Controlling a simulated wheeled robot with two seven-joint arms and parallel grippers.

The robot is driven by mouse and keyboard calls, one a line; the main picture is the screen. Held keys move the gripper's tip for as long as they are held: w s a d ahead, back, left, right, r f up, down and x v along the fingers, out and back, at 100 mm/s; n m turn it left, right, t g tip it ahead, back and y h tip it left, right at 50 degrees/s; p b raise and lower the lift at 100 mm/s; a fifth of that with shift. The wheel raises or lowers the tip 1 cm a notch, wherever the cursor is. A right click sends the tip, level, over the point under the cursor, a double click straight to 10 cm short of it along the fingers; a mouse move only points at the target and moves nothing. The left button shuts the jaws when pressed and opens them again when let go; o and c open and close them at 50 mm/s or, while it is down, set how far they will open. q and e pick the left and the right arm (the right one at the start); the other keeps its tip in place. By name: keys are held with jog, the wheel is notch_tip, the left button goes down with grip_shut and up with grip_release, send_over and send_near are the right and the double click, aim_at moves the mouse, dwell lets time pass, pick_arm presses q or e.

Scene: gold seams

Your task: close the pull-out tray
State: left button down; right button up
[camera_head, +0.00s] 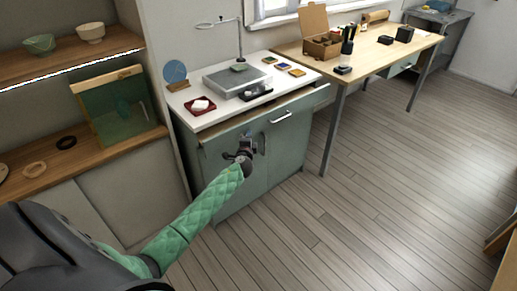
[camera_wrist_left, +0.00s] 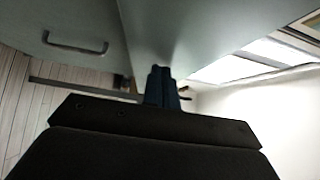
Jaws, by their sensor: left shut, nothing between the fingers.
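The pull-out tray (camera_head: 312,98) sits under the white top of the grey-green cabinet (camera_head: 225,190). Its front edge juts out past the top, with a wooden strip showing, so it stands partly out. My left gripper (camera_head: 246,144) is at the cabinet's front, below the tray's edge. In the left wrist view its dark fingers (camera_wrist_left: 161,84) are together and empty, close to a grey-green panel (camera_wrist_left: 165,30). I cannot tell whether they touch it. A bar handle (camera_head: 281,117) shows right of the gripper; a handle also shows in the wrist view (camera_wrist_left: 76,43). My right gripper is out of view.
A wooden desk (camera_head: 375,55) stands at right, shelves (camera_head: 30,155) at left.

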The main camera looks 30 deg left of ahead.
pick_arm(q)
jog(key=w+a, duration=0.1)
jog(key=a, duration=0.1)
jog(key=a+b, duration=0.1)
jog(key=a, duration=0.1)
jog(key=w+a+b, duration=0.1)
jog(key=a, duration=0.2)
jog(key=shift+w, duration=0.3)
jog(key=shift+a+r, duration=0.2)
jog(key=shift+a, duration=0.05)
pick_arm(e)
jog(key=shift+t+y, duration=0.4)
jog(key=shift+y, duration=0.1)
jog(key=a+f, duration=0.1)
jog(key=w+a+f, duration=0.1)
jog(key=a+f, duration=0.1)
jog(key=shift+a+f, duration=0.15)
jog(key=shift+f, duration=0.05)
